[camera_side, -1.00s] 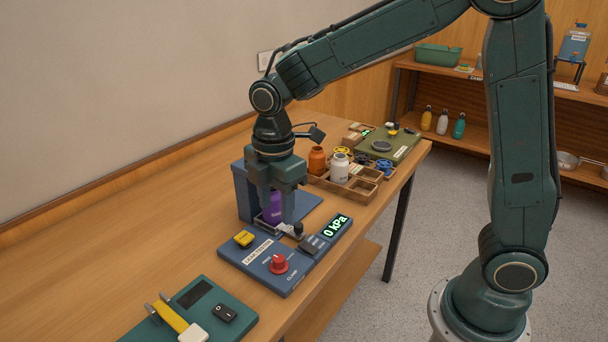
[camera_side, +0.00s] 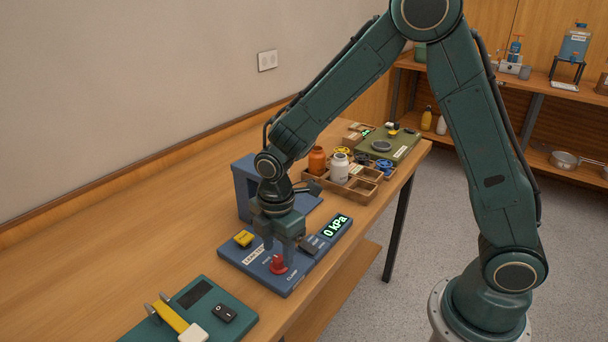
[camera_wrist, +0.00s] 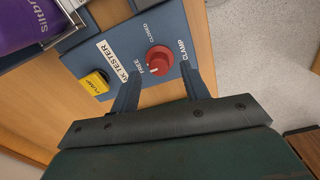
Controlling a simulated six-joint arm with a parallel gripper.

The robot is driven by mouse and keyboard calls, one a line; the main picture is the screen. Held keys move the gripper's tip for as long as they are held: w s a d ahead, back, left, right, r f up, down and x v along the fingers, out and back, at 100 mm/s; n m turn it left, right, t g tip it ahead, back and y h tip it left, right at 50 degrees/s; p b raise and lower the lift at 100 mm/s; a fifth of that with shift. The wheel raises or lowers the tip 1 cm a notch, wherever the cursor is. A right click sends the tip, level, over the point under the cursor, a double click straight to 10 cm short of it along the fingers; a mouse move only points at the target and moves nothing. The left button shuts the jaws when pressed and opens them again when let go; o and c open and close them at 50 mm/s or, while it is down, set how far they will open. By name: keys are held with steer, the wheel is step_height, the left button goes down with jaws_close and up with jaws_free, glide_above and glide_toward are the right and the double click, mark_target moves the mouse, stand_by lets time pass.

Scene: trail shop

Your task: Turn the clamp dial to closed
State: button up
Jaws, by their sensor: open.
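The red clamp dial (camera_side: 278,264) sits on the blue leak tester panel (camera_side: 254,271) near its front edge. In the wrist view the dial (camera_wrist: 159,59) is a red knob with a white pointer mark, between the labels FREE and CLOSED; the mark appears on the FREE side. My gripper (camera_side: 281,254) is open and points down just above the dial. In the wrist view its two fingers (camera_wrist: 159,82) stand apart, with the dial in line with the gap between them. I cannot tell whether the fingertips touch it.
A yellow PUMP button (camera_side: 243,238) and a display reading 0 kPa (camera_side: 337,226) are on the tester. A wooden tray (camera_side: 318,182) holds bottles behind.

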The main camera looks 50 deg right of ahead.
mark_target(279, 262)
steer(key=shift+f, duration=1.15)
steer(key=c, duration=1)
